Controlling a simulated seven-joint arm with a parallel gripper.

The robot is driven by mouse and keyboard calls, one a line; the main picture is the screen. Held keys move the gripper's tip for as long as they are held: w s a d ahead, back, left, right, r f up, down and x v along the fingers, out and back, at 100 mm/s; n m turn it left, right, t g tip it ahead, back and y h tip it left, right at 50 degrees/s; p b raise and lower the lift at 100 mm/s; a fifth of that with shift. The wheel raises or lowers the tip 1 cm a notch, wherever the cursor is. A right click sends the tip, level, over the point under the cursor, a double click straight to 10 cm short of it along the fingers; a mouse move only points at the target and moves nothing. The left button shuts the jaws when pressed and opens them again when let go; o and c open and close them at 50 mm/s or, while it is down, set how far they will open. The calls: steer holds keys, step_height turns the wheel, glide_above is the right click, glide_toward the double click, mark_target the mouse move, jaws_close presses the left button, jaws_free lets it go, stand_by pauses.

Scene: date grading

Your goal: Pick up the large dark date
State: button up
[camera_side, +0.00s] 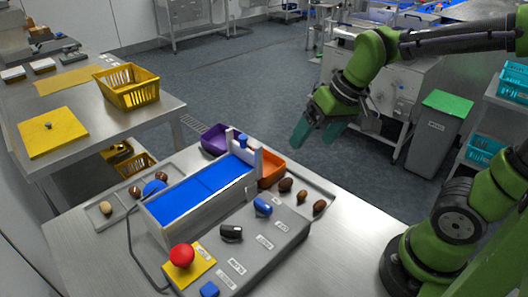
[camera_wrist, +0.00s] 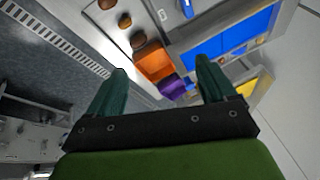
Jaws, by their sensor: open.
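Several brown dates lie on a flat metal tray (camera_side: 331,190) right of the conveyor. The largest-looking dark date (camera_side: 285,184) is closest to the orange bin; in the wrist view it appears as a dark date (camera_wrist: 138,38). Two other brown dates, one in the middle (camera_side: 302,196) and one at the right (camera_side: 320,206), lie in a row with it. My gripper (camera_side: 318,136) is open and empty, up and behind the tray, apart from all dates. In the wrist view its fingers (camera_wrist: 162,68) spread with the orange bin between them.
A control box (camera_side: 262,246) with a red button (camera_side: 182,255) is in front. Another tray (camera_side: 91,211) holds dates at left. The table's right front is clear.

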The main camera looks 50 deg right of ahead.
steer(key=w+d+f+n+g+h, duration=0.1)
steer(key=w+d+f+n+g, duration=0.1)
steer(key=w+f+g, duration=0.45)
steer(key=n+t, duration=0.2)
glide_above(286, 179)
steer(key=shift+h, duration=0.3)
steer(key=f, duration=0.9)
steer(key=shift+a, duration=0.4)
steer(key=shift+d+f, duration=0.2)
steer(key=shift+f, duration=1.15)
steer(key=shift+d+f, duration=0.15)
steer(key=shift+f, duration=1.15)
steer(key=shift+c, duration=0.3)
steer(key=c, duration=0.8)
